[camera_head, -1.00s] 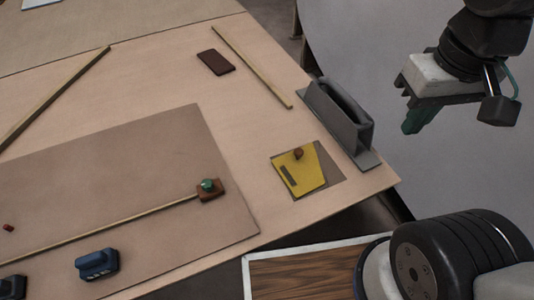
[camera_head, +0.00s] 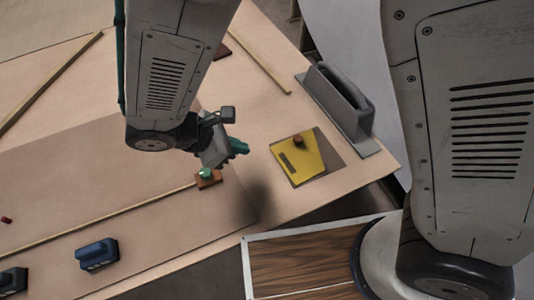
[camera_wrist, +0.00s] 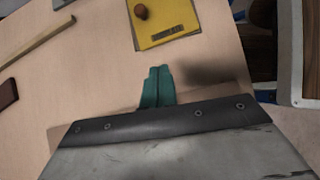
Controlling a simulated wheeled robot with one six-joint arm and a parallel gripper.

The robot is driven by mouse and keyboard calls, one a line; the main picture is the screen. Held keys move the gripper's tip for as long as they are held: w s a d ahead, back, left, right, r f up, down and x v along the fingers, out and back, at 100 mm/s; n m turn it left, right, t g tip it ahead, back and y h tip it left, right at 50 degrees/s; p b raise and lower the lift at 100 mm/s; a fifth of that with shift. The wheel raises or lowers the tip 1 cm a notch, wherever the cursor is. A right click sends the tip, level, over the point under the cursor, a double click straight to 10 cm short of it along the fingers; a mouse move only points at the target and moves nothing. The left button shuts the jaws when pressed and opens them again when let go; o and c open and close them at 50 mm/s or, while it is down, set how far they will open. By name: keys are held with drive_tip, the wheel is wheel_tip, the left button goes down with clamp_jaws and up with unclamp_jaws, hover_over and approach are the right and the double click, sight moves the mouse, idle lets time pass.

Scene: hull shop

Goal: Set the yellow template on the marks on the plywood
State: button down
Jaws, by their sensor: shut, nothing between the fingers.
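The yellow template (camera_head: 311,163), with a brown knob and a dark slot, lies flat near the right edge of the plywood bench. It lies over a darker square patch (camera_head: 331,151), which shows mainly along its right side. I cannot tell whether this patch is the marks. The wrist view shows the template (camera_wrist: 166,22) beyond my fingertips. My gripper (camera_head: 238,147) is shut and empty, its green fingers left of the template and above the bench, apart from it. The shut fingers also show in the wrist view (camera_wrist: 157,87).
A grey handled tool (camera_head: 338,97) stands right of the template at the bench edge. A wooden strip ends at a brown block with a green knob (camera_head: 206,173) below my gripper. A blue block (camera_head: 96,255) lies front left. A framed wooden panel (camera_head: 290,262) is at the front.

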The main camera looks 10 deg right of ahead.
sight(277, 160)
drive_tip(key=a+f, duration=0.1)
drive_tip(key=s+a+f+n, duration=0.1)
drive_tip(key=a+f+n+t, duration=0.1)
drive_tip(key=shift+s+f, duration=0.35)
drive_tip(key=shift+f, duration=0.05)
drive_tip(key=shift+d+f, duration=0.2)
drive_tip(key=shift+f, duration=0.1)
drive_tip(key=x, duration=0.9)
drive_tip(key=shift+w+d, duration=0.2)
drive_tip(key=shift+d, duration=0.2)
drive_tip(key=shift+w+d+r, duration=0.1)
drive_tip(key=shift+w+d, duration=0.15)
drive_tip(key=shift+d, duration=0.3)
drive_tip(key=shift+w+d, duration=0.25)
drive_tip(key=shift+d, duration=0.3)
drive_tip(key=shift+w+d, duration=0.25)
drive_tip(key=shift+d, duration=0.25)
